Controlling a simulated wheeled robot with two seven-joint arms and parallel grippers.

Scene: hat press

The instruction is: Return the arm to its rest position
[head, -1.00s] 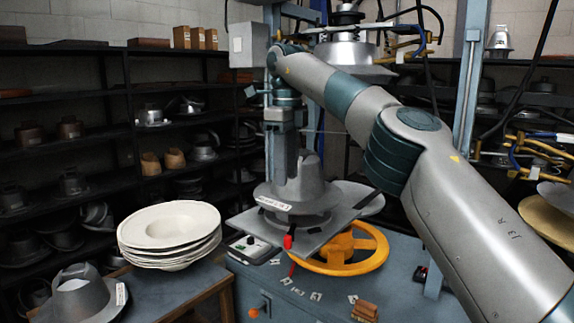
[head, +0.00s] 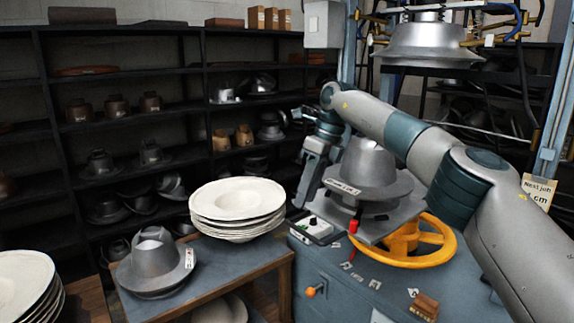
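My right arm comes in from the right and reaches across in front of the press. My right gripper (head: 308,186) points down at the left side of the grey metal hat form (head: 370,165). It looks empty, but its fingers show edge-on and I cannot tell whether they are open or shut. The hat form sits on the press's plate, above a yellow handwheel (head: 440,252). My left gripper is not in view.
The upper press head (head: 420,40) hangs above the hat form. A stack of cream hat bodies (head: 237,200) and a grey hat block (head: 155,265) stand on a side table (head: 215,262). A control box (head: 318,229) is near the gripper. Dark shelves (head: 130,70) line the wall.

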